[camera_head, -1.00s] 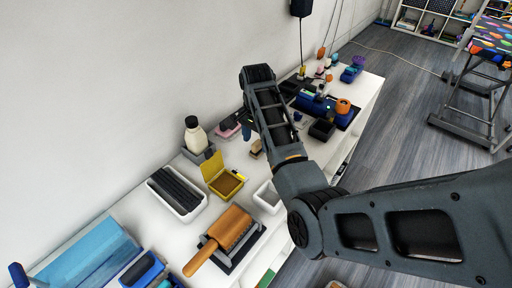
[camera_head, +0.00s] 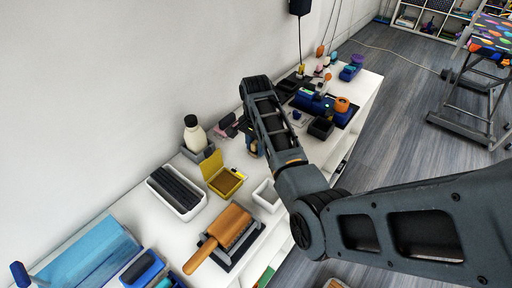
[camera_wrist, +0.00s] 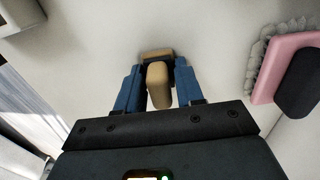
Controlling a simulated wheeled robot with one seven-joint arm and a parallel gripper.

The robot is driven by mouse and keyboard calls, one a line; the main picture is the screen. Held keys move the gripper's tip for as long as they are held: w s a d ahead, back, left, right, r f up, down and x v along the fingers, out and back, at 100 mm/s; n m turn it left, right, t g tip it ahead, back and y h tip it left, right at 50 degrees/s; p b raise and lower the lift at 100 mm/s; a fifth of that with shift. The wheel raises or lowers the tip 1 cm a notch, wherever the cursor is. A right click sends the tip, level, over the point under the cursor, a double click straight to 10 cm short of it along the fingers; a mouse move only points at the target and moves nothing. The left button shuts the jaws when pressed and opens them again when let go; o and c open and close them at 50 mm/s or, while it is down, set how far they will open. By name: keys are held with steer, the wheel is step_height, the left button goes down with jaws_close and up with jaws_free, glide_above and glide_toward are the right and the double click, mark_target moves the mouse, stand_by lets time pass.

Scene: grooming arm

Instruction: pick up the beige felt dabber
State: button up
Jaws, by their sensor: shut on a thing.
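The beige felt dabber (camera_wrist: 159,85) shows in the wrist view between the two blue fingers of my gripper (camera_wrist: 158,88). It has a rounded beige body toward me and a tan-brown end with a dark band at the far side. My gripper is shut on it, with a finger on either side. In the head view, my gripper (camera_head: 250,143) is low at the table behind the yellow box, and the dabber (camera_head: 254,147) is mostly hidden by it. I cannot tell whether the dabber still touches the table.
A pink brush with a dark back (camera_wrist: 286,68) lies right of my gripper in the wrist view. On the white table (camera_head: 158,226) stand an open yellow box (camera_head: 222,180), a cream bottle (camera_head: 195,134), a white tray (camera_head: 268,195) and a blue organizer (camera_head: 313,102).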

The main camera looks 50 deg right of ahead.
steer(key=shift+c, duration=1.3)
steer(key=shift+r, duration=0.1)
steer(key=shift+r, duration=0.45)
steer(key=r, duration=0.2)
steer(key=s+r, duration=0.1)
steer(key=shift+d+r, duration=0.3)
steer(key=s+d+r+p, duration=0.3)
steer(key=s+r, duration=0.3)
steer(key=s, duration=0.3)
steer(key=shift+s+d+r, duration=0.2)
steer(key=shift+d, duration=0.6)
